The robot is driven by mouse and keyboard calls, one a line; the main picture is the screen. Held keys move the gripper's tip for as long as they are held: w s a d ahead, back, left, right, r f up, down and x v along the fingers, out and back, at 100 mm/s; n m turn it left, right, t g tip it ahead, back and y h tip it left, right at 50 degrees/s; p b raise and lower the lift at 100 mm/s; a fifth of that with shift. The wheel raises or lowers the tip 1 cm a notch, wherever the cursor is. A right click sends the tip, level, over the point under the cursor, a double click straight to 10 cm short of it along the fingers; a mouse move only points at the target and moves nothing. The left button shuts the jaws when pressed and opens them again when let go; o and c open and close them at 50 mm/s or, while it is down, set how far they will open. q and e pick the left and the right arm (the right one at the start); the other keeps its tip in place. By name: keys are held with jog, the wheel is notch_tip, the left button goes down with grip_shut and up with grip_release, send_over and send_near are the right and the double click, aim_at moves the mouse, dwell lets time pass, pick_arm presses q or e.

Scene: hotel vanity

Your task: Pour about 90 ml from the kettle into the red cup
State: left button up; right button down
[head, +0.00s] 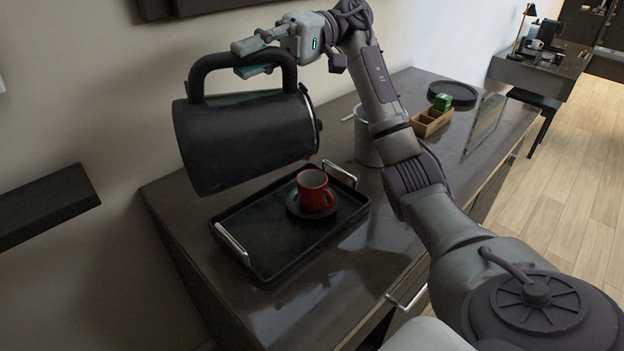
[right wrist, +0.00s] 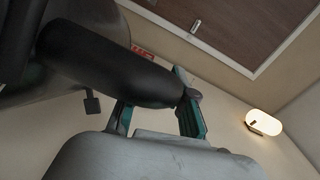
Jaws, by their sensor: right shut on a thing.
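The black kettle (head: 243,143) hangs in the air above the left part of the tray, slightly tilted. My right gripper (head: 252,60) is shut on the kettle's handle at its top; the handle (right wrist: 110,68) also shows between the fingers in the right wrist view (right wrist: 158,108). The red cup (head: 315,190) stands upright on a dark saucer (head: 293,207) on the black tray (head: 262,265). The kettle is to the left of the cup and higher, apart from it. The inside of the kettle is hidden, and I see no stream. My left gripper is not in view.
The tray has metal handles and lies on a dark glossy counter (head: 300,312). Behind my right arm are a grey container (head: 365,145), a wooden box (head: 433,121) with a green packet, and a round black tray (head: 453,92). A dark shelf (head: 45,207) juts out at the left.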

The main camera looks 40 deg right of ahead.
aim_at(224, 68)
jog(key=shift+s+d+r+y+b, duration=0.15)
jog(key=shift+d+r+y+b, duration=0.15)
jog(key=shift+d+b, duration=0.1)
dwell(3.2)
jog(key=a+p, duration=0.1)
jog(key=p, duration=0.1)
jog(key=w+a+f+h+p, duration=0.1)
jog(key=a+p, duration=0.1)
jog(key=a+h+p, duration=0.1)
jog(key=shift+w+a+f+m+p, duration=0.25)
jog(key=shift+a+f+m+p, duration=0.05)
jog(key=shift+a+p, duration=0.1)
jog(key=shift+w+a+f, duration=0.1)
jog(key=shift+a+f, duration=0.05)
jog(key=shift+f, duration=0.1)
jog(key=a+p, duration=0.1)
jog(key=h+p, duration=0.1)
jog(key=p, duration=0.1)
jog(key=shift+w+a+f, duration=0.2)
jog(key=shift+w+a, duration=0.15)
jog(key=shift+a, duration=0.05)
jog(key=shift+a+f, duration=0.1)
jog(key=shift+f, duration=0.05)
dwell(0.8)
